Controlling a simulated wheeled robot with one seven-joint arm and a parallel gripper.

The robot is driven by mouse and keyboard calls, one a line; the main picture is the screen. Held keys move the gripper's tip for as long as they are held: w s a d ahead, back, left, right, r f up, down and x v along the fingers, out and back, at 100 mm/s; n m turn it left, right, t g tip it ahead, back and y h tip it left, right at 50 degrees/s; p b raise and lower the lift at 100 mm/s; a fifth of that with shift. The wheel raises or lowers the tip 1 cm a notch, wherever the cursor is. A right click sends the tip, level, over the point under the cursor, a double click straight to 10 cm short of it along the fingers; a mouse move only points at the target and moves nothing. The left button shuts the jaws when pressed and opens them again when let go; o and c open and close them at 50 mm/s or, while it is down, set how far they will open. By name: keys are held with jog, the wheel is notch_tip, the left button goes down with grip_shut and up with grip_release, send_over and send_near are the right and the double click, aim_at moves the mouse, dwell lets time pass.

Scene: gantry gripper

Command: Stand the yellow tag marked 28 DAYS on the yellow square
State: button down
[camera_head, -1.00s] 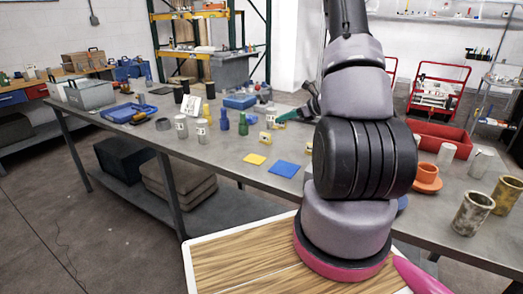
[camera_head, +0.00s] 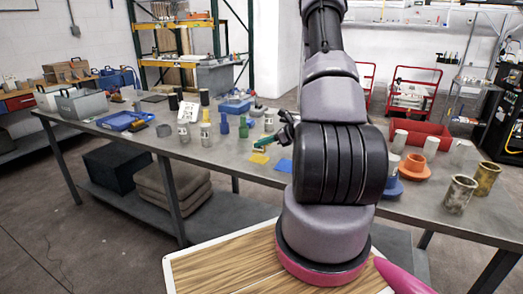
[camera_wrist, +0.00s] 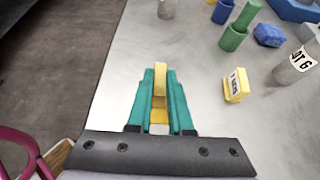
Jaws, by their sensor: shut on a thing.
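My gripper (camera_wrist: 160,88) has teal fingers shut on a yellow tag (camera_wrist: 160,72). The tag is seen edge-on, so its marking does not show. The yellow square (camera_head: 259,158) lies on the grey table, and part of a yellow patch (camera_wrist: 159,128) shows between the fingers in the wrist view. In the head view my gripper (camera_head: 268,141) is just above and beside the yellow square. I cannot tell whether the tag touches it. Another yellow tag (camera_wrist: 236,86) with dark lettering stands to the right; its lettering is too small to read surely.
A blue square (camera_head: 284,166) lies right of the yellow one. A red bin (camera_head: 421,134) and orange part (camera_head: 415,167) are at right. Table is bare left of the gripper.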

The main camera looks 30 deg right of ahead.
aim_at(262, 151)
jog(key=shift+f, duration=1.35)
jog(key=shift+f, duration=0.2)
jog(key=c, duration=0.8)
grip_release()
jog(key=shift+c, duration=0.2)
jog(key=shift+r, duration=0.1)
